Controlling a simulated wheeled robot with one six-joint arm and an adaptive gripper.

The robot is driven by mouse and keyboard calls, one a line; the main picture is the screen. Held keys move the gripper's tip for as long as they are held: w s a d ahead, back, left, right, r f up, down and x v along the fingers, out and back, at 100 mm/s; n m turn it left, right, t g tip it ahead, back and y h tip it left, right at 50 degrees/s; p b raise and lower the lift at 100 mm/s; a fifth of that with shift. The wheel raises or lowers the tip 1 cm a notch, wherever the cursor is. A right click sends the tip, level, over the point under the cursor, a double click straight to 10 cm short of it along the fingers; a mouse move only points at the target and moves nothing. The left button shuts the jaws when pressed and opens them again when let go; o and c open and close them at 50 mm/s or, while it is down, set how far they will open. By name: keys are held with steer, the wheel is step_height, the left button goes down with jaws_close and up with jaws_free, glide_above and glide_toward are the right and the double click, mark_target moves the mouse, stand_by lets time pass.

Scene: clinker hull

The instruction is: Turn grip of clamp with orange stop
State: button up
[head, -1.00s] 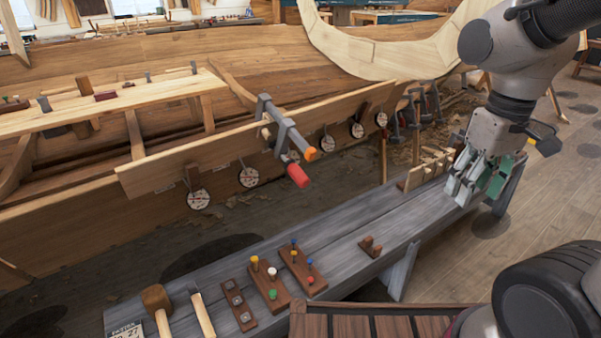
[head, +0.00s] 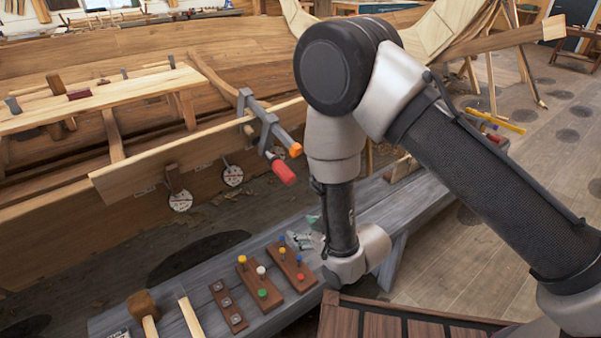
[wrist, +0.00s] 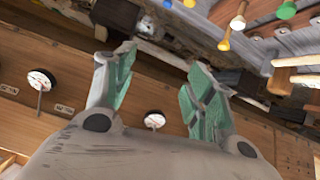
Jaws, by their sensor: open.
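The clamp (head: 266,122) is a grey metal bar clamp fixed on the upper edge of the hull plank. Its orange stop (head: 295,150) is at the bar's end, and its red grip (head: 283,172) hangs below, tilted down to the right. My gripper (head: 300,240) is below and slightly right of the red grip, over the bench and partly hidden by my arm. In the wrist view my gripper (wrist: 160,65) is open, with green-padded fingers apart and nothing between them. I cannot make out the clamp in the wrist view.
The grey bench (head: 200,268) holds a mallet (head: 143,305), and boards with coloured pegs (head: 262,278) beneath my gripper. Space left of the red grip, before the plank, looks clear.

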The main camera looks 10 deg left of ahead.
mark_target(283, 174)
steer(key=w+r+t+y, duration=0.1)
steer(key=r, duration=0.3)
steer(key=w+a+r+t+y, duration=0.1)
steer(key=r+y, duration=0.1)
steer(key=r, duration=0.2)
steer(key=w+a+r+t+y, duration=0.1)
steer(key=r+t, duration=0.1)
steer(key=r, duration=0.2)
steer(key=shift+a+r, duration=0.15)
steer(key=shift+r, duration=0.1)
steer(key=shift+w+a+r+y, duration=0.2)
steer(key=shift+y, duration=0.1)
steer(key=x, duration=0.7)
steer(key=shift+w+a, duration=0.1)
steer(key=shift+w, duration=0.05)
steer(key=c, duration=1)
